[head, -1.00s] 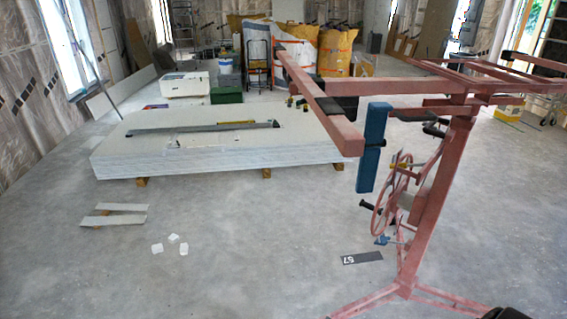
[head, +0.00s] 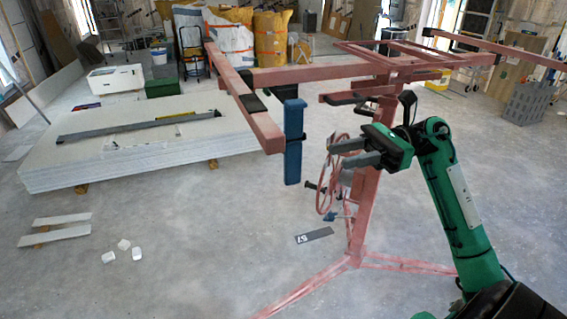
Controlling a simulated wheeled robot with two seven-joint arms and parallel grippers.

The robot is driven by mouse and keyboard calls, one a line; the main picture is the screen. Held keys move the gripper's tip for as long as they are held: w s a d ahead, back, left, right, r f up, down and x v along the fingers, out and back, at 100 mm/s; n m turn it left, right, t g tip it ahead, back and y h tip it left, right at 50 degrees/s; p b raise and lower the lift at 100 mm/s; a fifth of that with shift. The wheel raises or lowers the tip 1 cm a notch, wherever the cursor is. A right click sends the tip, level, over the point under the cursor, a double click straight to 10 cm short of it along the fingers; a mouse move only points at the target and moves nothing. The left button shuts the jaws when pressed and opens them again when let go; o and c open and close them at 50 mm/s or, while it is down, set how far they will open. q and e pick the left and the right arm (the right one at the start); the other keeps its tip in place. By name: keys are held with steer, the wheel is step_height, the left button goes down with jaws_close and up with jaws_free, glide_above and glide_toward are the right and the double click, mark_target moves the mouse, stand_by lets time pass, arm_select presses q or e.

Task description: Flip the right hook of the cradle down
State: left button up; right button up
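The pink panel lift carries its cradle (head: 318,76) at the top of a mast. A blue hook (head: 293,150) stands upright at the near end of the cradle's left-hand bar (head: 262,125). It reaches above and below the bar's end. I cannot tell from its look alone whether it is the right hook. My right gripper (head: 341,154) is to the right of the blue hook, in front of the mast. Its two dark fingers point left and are apart, with nothing visible between them. It looks clear of the hook. My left gripper is out of view.
The lift's handwheel (head: 330,185) and mast (head: 365,210) are close to my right gripper, and its legs (head: 315,285) spread over the floor. A stack of white panels (head: 130,150) lies at left. A grey crate (head: 527,103) stands at right. The floor at front left is mostly clear.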

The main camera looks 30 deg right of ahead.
mark_target(285, 167)
steer(key=p+x, duration=0.5)
steer(key=x, duration=0.7)
steer(key=shift+w+a+r+p, duration=0.1)
steer(key=shift+p, duration=0.3)
steer(key=shift+w+a, duration=0.15)
steer(key=shift+a, duration=0.3)
jaws_close()
